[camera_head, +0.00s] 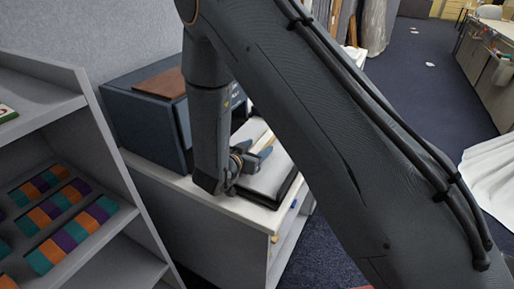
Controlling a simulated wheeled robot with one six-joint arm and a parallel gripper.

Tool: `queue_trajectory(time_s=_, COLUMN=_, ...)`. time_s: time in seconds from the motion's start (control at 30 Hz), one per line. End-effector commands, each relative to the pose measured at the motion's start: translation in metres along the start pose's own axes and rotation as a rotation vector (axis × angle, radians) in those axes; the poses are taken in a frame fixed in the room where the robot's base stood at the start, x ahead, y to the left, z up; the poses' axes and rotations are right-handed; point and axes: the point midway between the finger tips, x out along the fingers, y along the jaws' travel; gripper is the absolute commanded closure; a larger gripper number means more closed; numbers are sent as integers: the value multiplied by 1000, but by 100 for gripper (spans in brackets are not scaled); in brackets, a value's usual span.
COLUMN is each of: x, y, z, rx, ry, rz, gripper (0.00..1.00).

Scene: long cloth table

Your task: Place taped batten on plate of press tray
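My gripper (258,157) is low over the top of a white cabinet, at the middle of the view. Its fingers point right, and a grey-blue fingertip shows, but I cannot tell whether they are open or shut. Beside and below it lies a black-edged tray with a pale grey plate (270,180), probably the press tray. A pale tan strip (264,141), possibly the taped batten, shows just behind the fingers. I cannot tell whether it is held or touching the plate, and no tape is clear. My arm hides part of this area.
A dark blue box (150,128) with a brown board (163,83) on top stands left on the cabinet (228,207). A grey shelf (100,235) with coloured blocks fills the left. Dark carpet, white cloth (490,172) and a far bench (487,75) are right.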

Motion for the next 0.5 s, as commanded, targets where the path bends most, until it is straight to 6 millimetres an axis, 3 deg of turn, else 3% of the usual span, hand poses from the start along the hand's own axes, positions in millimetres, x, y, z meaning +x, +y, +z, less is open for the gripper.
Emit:
queue_trajectory(time_s=0.33, x=-1, y=0, z=-4, rx=1, ry=0, rz=0, gripper=46)
queue_trajectory(time_s=0.5, x=-22, y=-2, z=-2, rx=-1, ry=0, rz=-4, gripper=46)
